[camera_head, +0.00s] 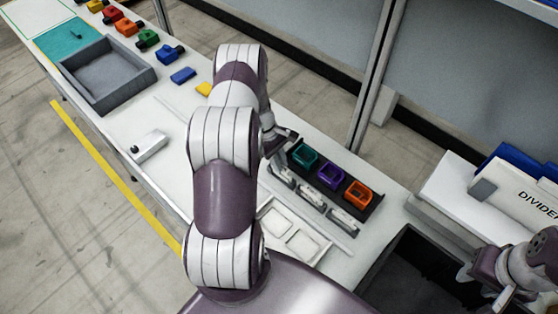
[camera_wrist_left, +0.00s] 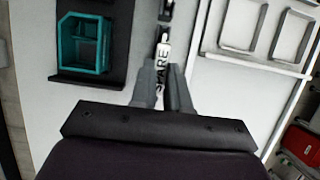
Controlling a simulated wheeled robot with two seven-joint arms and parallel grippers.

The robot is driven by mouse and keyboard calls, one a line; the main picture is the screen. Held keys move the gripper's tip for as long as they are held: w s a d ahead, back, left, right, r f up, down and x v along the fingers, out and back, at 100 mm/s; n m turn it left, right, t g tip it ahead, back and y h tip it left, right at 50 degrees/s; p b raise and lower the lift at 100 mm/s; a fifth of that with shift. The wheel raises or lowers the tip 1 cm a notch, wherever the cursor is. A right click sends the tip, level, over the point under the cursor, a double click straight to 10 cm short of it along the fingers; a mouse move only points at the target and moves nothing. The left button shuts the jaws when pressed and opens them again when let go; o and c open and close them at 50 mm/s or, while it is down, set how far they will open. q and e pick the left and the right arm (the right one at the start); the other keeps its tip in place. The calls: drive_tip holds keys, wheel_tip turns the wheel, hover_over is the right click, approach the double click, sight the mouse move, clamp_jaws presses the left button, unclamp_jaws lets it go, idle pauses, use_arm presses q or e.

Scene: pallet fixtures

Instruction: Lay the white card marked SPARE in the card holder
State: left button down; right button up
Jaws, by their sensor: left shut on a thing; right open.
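The white card marked SPARE (camera_wrist_left: 162,62) shows in the left wrist view between the fingers of my left gripper (camera_wrist_left: 172,88), which is shut on it. Its lettering runs along the card. A narrow dark and silver holder (camera_wrist_left: 166,12) lies in line with the card, just beyond it; I cannot tell if they touch. My right gripper (camera_head: 496,291) is open at the lower right, apart from these things.
A black rack holds a teal bin (camera_head: 304,155), a purple bin (camera_head: 331,176) and an orange bin (camera_head: 358,194) beside the holders. A white tray (camera_head: 262,213) with square recesses lies on the near side. A box of DIVIDER cards (camera_head: 525,197) stands at right.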

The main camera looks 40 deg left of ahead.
use_arm(q)
drive_tip(key=shift+f+b, duration=0.35)
drive_tip(key=shift+f, duration=0.05)
idle(0.4)
drive_tip(key=c, duration=1)
unclamp_jaws()
drive_tip(key=shift+c, duration=0.2)
